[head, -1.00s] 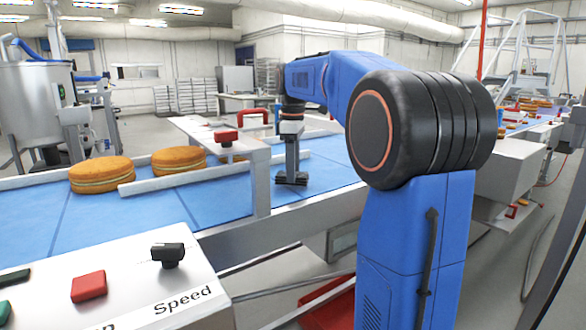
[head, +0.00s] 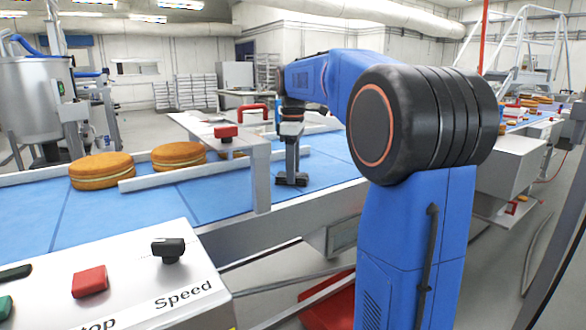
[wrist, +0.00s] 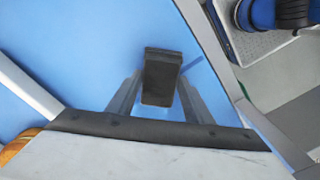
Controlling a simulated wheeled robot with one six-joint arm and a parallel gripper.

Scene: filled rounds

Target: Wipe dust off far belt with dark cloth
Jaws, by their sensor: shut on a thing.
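My gripper (head: 291,172) points down over the blue belt (head: 330,173), beyond the grey bridge frame. It is shut on the dark cloth (head: 291,180), a small dark block-like pad at the fingertips. In the wrist view the dark cloth (wrist: 161,77) sits between the two grey fingers of my gripper (wrist: 158,95), with the blue belt (wrist: 80,55) below. The cloth is at or very near the belt surface; I cannot tell if it touches. I cannot make out dust on the belt.
Two round cakes (head: 101,170) (head: 178,156) lie on the belt at the left, by a pale guide rail (head: 155,182). The bridge frame (head: 262,178) with a red knob stands left of my gripper. A control panel (head: 130,280) is at the front left.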

